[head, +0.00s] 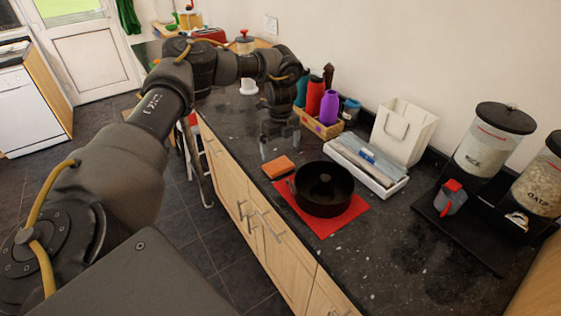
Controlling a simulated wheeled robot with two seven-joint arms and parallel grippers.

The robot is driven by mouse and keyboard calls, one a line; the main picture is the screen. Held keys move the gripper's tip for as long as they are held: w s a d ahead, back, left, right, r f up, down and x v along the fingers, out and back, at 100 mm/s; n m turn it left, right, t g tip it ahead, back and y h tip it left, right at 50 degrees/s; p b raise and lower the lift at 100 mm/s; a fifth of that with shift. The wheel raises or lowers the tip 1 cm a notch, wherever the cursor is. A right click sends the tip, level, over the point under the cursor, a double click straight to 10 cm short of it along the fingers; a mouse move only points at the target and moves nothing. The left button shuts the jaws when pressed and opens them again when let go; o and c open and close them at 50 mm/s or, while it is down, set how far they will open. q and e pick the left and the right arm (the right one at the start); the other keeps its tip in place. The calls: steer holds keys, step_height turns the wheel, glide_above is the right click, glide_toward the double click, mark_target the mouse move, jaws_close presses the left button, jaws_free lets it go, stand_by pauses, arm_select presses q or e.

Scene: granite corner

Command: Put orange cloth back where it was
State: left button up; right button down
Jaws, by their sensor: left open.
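A folded orange cloth (278,167) lies on the dark granite counter near its front edge, just left of a black ring-shaped pan (323,204). The pan stands on a red mat (343,220). My left gripper (280,145) is open, pointing down a little above and behind the orange cloth, with nothing seen between its fingers. My right gripper is not in view.
A wooden box of bottles (320,127), a white tray (378,182) and a white paper bag (405,130) stand along the wall. Two dispensers (492,140) stand on a black stand at right. The front right counter (415,270) is clear.

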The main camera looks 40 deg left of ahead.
arm_select(q)
steer(key=shift+r+b, duration=0.3)
steer(key=shift+r, duration=1.75)
